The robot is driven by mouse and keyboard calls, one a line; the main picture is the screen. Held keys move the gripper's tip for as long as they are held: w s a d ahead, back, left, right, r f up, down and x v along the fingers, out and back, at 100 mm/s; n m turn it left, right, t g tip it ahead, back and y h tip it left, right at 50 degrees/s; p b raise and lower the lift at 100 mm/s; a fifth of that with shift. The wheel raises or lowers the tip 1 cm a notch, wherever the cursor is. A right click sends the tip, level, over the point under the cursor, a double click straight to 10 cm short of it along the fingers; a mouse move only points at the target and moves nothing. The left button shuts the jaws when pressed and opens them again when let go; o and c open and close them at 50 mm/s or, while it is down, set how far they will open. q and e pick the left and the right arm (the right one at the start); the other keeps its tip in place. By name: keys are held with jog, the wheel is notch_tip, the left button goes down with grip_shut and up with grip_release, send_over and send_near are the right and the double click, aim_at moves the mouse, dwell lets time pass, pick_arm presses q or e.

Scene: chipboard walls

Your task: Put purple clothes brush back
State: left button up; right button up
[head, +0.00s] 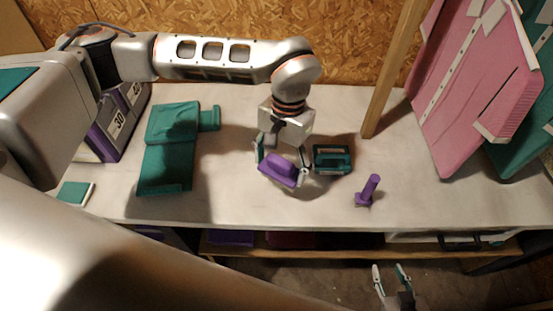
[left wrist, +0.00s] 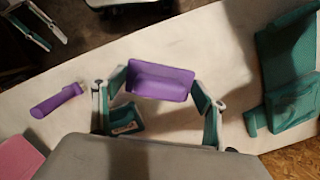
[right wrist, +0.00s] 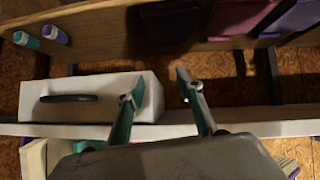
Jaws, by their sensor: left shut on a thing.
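The purple clothes brush (head: 280,169) is a purple block with a raised grip. My left gripper (head: 281,165) is shut on it, with a finger at each end, over the middle of the white worktop (head: 235,206). The brush also shows between the fingertips in the left wrist view (left wrist: 160,82). I cannot tell whether it touches the worktop. My right gripper (head: 390,270) is open and empty in front of the worktop's front edge, and its spread fingers show in the right wrist view (right wrist: 160,82).
A large teal tool (head: 168,150) lies left. Purple binders (head: 108,128) stand at far left. A wooden post (head: 395,70) and pink board (head: 470,90) are at right.

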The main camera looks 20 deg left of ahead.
pick_arm(q)
jog(key=shift+d+f, duration=0.2)
jog(key=shift+d, duration=0.25)
jog(key=shift+f+b, duration=0.6)
jog(key=shift+f, duration=2.2)
jog(key=shift+f+b, duration=0.45)
jog(key=shift+f, duration=0.35)
pick_arm(e)
jog(key=shift+w+a+r+y, duration=0.25)
jog(key=shift+w+a, duration=0.15)
jog(key=shift+a, duration=0.1)
jog(key=shift+w+a+r+y, duration=0.15)
jog(key=shift+w+a+r, duration=0.05)
jog(key=shift+w+a, duration=0.25)
jog(key=shift+s+d+f, duration=0.1)
jog(key=shift+d+f, duration=0.05)
jog(key=shift+f, duration=0.25)
jog(key=shift+r, duration=0.15)
pick_arm(q)
jog(key=shift+f+b, duration=0.15)
jog(key=shift+b, duration=0.2)
jog(key=shift+f+b, duration=0.35)
jog(key=shift+f, duration=0.15)
pick_arm(e)
jog(key=shift+f, duration=0.5)
